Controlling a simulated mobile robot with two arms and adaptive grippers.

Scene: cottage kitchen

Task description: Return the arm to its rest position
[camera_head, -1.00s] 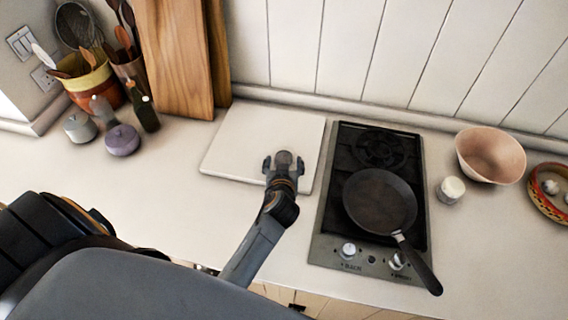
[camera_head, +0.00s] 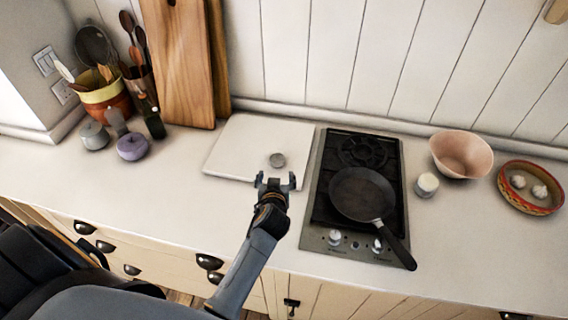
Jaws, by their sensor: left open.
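My left gripper (camera_head: 275,182) is open and empty, over the front edge of a white board (camera_head: 235,150) on the counter. A small round grey object (camera_head: 277,160) lies on the board, just beyond the fingertips and apart from them. My left arm reaches up from the bottom of the view. My right gripper is not in view.
Right of the gripper is a hob (camera_head: 318,210) with a frying pan (camera_head: 361,193), its handle pointing to the front. A white jar (camera_head: 427,184), pink bowl (camera_head: 462,153) and garlic basket (camera_head: 531,188) stand farther right. Pots and a utensil crock (camera_head: 108,100) stand left. The left counter front is clear.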

